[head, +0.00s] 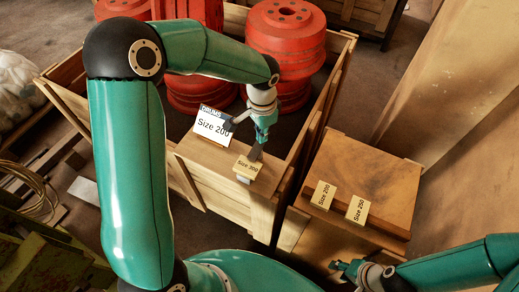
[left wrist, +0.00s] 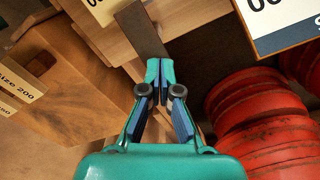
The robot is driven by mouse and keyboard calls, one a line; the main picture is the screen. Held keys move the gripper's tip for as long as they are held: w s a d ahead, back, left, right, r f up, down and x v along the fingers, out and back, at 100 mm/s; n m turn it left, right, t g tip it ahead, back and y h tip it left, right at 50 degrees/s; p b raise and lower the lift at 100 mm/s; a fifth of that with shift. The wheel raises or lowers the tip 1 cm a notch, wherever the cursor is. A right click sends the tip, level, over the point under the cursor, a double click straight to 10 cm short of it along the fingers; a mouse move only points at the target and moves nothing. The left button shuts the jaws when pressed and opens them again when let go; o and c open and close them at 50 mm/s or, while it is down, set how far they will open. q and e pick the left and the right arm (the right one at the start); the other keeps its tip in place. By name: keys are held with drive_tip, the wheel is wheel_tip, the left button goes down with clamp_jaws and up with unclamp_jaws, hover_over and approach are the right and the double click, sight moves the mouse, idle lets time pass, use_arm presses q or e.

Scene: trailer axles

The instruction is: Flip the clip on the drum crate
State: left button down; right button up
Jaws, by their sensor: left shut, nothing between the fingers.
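The drum crate (head: 225,178) is wooden and holds red drums (head: 286,38). At its front edge are a white "Size 200" card (head: 211,126) and a yellow "Size 300" tag (head: 247,167). A dark flat strip (head: 254,153), which looks like the clip, stands by the tag; it also shows in the left wrist view (left wrist: 140,30). My left gripper (head: 263,136) is shut and empty, its tips (left wrist: 160,66) close to the strip; I cannot tell whether they touch. My right gripper (head: 342,268) is low at the right, its finger gap unclear.
A closed wooden crate (head: 367,180) with "Size 200" (head: 323,194) and "Size 250" (head: 357,210) tags stands to the right, across a narrow gap. Tall wooden panels (head: 445,80) rise at the right. Green metal parts (head: 45,255) and coiled cable (head: 35,187) lie at the left.

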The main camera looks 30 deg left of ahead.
use_arm(q)
drive_tip(key=shift+f, duration=0.4)
drive_tip(key=shift+r, duration=0.1)
drive_tip(key=shift+r+p, duration=2.4)
drive_tip(key=shift+r, duration=1.1)
